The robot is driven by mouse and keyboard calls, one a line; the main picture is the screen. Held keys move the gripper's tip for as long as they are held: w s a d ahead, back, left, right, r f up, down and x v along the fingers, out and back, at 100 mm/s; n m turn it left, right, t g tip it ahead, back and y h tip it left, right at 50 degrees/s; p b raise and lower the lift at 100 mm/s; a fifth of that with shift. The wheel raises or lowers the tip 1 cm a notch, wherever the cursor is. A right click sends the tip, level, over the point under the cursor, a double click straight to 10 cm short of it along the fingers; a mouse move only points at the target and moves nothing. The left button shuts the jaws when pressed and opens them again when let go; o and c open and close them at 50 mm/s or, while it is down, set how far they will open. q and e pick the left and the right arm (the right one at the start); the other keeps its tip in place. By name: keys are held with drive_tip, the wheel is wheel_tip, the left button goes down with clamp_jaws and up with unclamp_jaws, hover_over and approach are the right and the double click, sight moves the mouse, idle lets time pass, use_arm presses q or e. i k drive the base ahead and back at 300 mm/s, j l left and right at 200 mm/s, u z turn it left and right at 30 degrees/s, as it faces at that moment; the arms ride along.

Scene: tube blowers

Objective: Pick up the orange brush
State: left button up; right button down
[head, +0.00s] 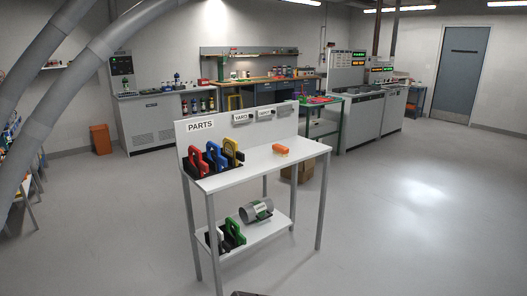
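The orange brush (282,150) lies on the top of a white parts stand (262,164), right of the middle of that top, close to the back panel. It looks like a small orange block; its bristles cannot be made out. Nothing touches it from above. Neither of my grippers can be made out in the head view. A small dark shape shows at the bottom edge, too cut off to identify.
Red (195,163), blue (215,156) and yellow (233,152) handled parts stand left of the brush. A grey cylinder (257,210) and green part (235,232) sit on the lower shelf. Thick grey curved tubes (97,55) cross upper left. Floor at right is clear.

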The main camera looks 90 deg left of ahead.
sight(279, 150)
drive_tip(key=u, duration=2.7)
drive_tip(key=z, duration=5.25)
drive_tip(key=u, duration=4.95)
